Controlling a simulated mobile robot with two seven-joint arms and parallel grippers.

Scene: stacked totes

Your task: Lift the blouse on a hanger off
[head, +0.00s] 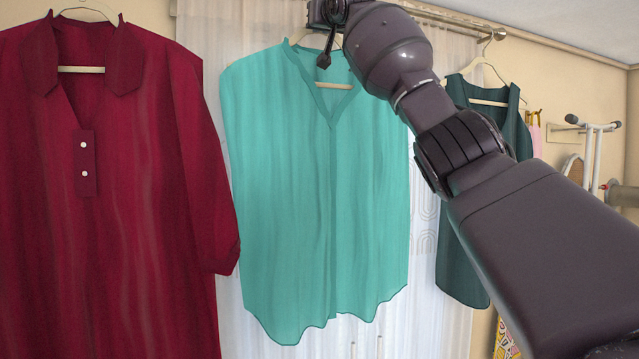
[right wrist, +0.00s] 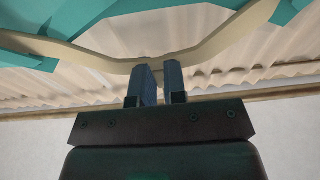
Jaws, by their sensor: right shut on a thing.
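The teal sleeveless blouse (head: 300,180) hangs spread on a cream hanger (head: 334,85) in the middle of the head view. My right arm crosses in front of its upper right side. My right gripper (head: 323,58) is at the top of the head view, by the blouse's neckline. In the right wrist view its two fingers (right wrist: 159,82) are shut on the middle of the hanger (right wrist: 215,52), between its two sloping shoulders. Teal cloth (right wrist: 285,18) shows on both shoulders. The hanger's hook is hidden. My left gripper is in neither view.
A dark red shirt (head: 130,180) hangs close on the left. A dark green garment (head: 465,230) hangs on the right, partly behind my arm. A rail (head: 460,18) runs along the top, with a pale curtain (head: 430,320) behind. A white stand (head: 590,150) is at far right.

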